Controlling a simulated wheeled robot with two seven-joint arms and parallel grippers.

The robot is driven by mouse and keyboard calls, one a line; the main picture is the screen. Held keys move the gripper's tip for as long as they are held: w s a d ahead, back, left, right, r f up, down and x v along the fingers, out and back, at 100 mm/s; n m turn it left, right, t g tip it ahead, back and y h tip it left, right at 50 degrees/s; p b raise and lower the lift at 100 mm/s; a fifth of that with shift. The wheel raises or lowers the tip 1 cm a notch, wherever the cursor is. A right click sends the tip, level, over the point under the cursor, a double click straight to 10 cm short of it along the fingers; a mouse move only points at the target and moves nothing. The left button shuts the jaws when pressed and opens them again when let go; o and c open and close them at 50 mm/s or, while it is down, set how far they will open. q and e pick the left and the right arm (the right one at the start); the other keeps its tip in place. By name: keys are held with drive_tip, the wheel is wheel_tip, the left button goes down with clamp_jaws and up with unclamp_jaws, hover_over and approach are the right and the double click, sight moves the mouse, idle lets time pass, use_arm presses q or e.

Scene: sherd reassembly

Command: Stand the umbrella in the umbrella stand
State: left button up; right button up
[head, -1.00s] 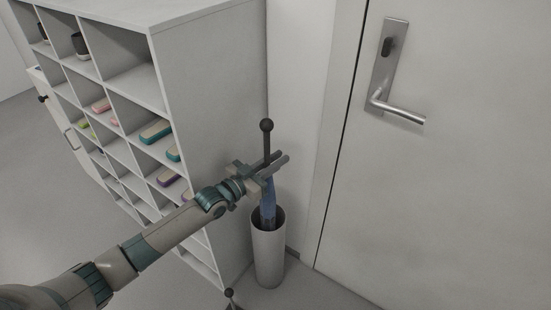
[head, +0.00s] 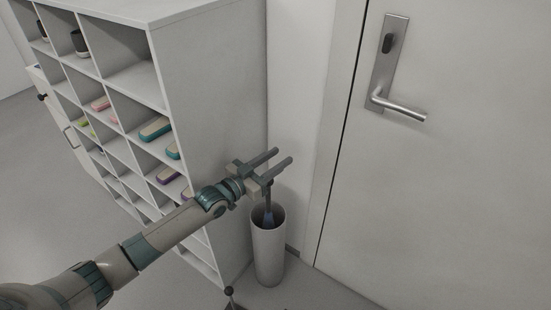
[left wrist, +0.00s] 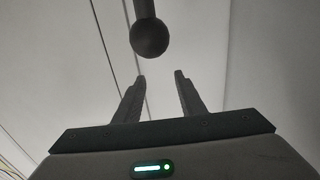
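The ball handle sits just below the gripper in the head view. In the left wrist view, the umbrella's ball handle (left wrist: 150,38) is beyond the open fingertips of my left gripper (left wrist: 160,76), apart from them. My right gripper is not in view.
A grey cubby shelf (head: 205,110) with shoes and pots stands left of the stand. A door (head: 450,180) with a metal handle (head: 398,108) is at the right. A small dark ball on a stem (head: 229,292) shows low, near the shelf's foot.

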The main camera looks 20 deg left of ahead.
use_arm(q)
drive_tip(key=shift+f, duration=0.1)
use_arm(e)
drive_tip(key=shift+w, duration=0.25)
use_arm(q)
drive_tip(key=v, duration=1.7)
drive_tip(key=shift+s+r, duration=0.2)
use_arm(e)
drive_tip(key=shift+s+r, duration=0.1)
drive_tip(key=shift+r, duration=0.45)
use_arm(q)
drive_tip(key=shift+a, duration=0.15)
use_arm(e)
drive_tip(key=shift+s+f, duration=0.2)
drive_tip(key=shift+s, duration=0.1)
